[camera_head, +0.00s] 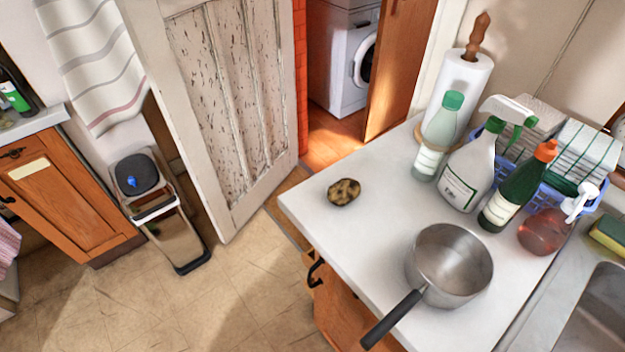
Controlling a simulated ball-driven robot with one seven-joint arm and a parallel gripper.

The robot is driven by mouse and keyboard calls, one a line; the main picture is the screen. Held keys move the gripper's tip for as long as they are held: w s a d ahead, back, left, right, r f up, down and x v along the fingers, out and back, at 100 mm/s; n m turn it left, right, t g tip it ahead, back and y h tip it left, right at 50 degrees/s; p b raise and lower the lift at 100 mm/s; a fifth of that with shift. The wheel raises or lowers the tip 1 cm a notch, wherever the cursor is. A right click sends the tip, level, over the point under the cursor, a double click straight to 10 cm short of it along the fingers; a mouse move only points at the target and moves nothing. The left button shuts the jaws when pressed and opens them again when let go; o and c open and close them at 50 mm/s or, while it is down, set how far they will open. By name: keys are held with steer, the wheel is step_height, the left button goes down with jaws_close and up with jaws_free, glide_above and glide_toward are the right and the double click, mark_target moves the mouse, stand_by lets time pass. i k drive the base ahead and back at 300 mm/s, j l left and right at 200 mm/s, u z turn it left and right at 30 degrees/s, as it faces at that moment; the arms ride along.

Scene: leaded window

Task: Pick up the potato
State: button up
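The potato (344,192) is brown and mottled with dark patches. It lies on the white countertop (345,235), close to the counter's left edge in the head camera view. Nothing covers it, and bare counter surrounds it. My gripper is not in view.
A steel saucepan (450,265) stands right of and nearer than the potato, its dark handle (393,319) overhanging the front edge. Behind are a pale bottle (438,138), a spray bottle (468,172), a dark green bottle (513,190) and a paper towel roll (460,88).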

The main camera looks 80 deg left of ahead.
mark_target(346, 189)
steer(key=u, duration=0.45)
steer(key=j+u, duration=0.1)
steer(key=u, duration=0.8)
steer(key=i+u, duration=0.1)
steer(key=u, duration=0.35)
